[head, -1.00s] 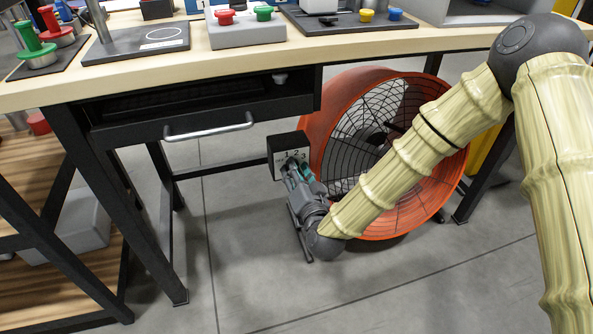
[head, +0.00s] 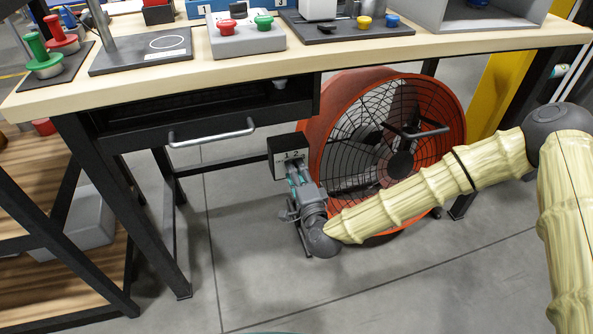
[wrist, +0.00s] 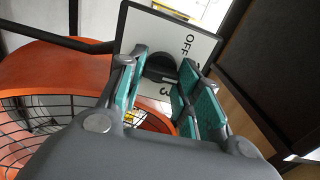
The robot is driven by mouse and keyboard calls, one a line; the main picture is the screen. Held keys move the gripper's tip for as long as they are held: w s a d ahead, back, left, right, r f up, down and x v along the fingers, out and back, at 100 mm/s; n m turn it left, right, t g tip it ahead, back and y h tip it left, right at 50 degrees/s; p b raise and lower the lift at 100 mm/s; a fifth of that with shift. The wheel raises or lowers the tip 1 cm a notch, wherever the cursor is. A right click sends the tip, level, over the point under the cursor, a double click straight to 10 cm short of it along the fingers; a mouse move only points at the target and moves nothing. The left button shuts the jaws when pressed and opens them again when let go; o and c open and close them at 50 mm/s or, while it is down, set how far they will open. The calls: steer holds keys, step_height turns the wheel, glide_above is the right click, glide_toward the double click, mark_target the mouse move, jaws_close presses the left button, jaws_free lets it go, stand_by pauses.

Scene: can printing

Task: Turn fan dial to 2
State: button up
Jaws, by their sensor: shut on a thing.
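The orange fan (head: 333,140) stands on the floor under the workbench, its round black grille facing forward. Its control box (head: 285,148) sits at the fan's left side, with a pale face bearing numbers. In the wrist view the panel (wrist: 205,45) shows "OFF" and a "3". The black dial (wrist: 160,67) lies between the teal finger pads of my gripper (wrist: 162,82). My gripper (head: 297,172) is at the box face in the head view, shut on the dial. The fingers hide part of the dial and some markings, so I cannot tell its setting.
The workbench top (head: 250,66) and its drawer (head: 200,125) hang above and left of my gripper. A black table leg (head: 125,205) stands to the left. The grey floor (head: 250,260) in front is clear.

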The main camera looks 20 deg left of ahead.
steer(key=shift+f+m, duration=0.1)
steer(key=shift+m, duration=2)
steer(key=o, duration=1)
steer(key=shift+s, duration=0.1)
steer(key=v, duration=1.1)
steer(key=shift+s+d, duration=0.25)
steer(key=shift+d, duration=0.1)
